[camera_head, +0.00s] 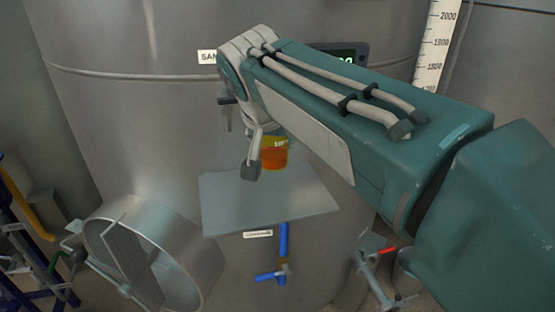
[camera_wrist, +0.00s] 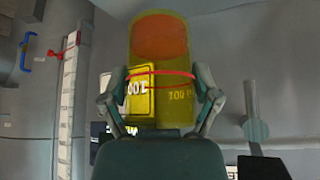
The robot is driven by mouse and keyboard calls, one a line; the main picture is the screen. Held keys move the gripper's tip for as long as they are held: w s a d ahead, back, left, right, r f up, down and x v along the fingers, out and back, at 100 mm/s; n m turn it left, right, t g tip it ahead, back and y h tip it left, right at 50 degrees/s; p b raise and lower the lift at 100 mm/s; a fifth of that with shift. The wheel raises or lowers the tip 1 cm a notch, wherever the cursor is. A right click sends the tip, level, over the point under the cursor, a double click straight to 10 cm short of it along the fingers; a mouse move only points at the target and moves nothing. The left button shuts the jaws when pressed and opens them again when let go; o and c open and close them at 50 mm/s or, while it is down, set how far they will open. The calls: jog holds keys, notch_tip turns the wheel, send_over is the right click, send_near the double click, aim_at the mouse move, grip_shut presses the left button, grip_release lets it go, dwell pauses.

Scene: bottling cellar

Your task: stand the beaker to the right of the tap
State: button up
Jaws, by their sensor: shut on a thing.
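The beaker (camera_head: 273,154) is see-through yellow with orange contents and a yellow upper band. In the wrist view the beaker (camera_wrist: 160,38) sits between both fingers, with a red ring and yellow lettering. My gripper (camera_wrist: 160,85) is shut on it; in the head view my gripper (camera_head: 255,156) is partly hidden by my arm. The beaker is over the rear part of a grey shelf (camera_head: 260,205); I cannot tell whether it touches it. A small grey tap (camera_head: 226,102) is on the tank wall, left of the beaker and higher up.
The big steel tank (camera_head: 140,90) rises behind the shelf. A blue-handled valve (camera_head: 282,272) hangs below the shelf. A round open hatch (camera_head: 150,255) stands at lower left, and a red-handled valve (camera_head: 385,250) at lower right. The front of the shelf is bare.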

jog(key=x, duration=1)
jog(key=shift+w+d+f, duration=0.1)
jog(key=shift+d, duration=0.2)
jog(key=shift+d+f, duration=0.25)
jog(key=shift+d, duration=0.6)
jog(key=shift+f, duration=0.1)
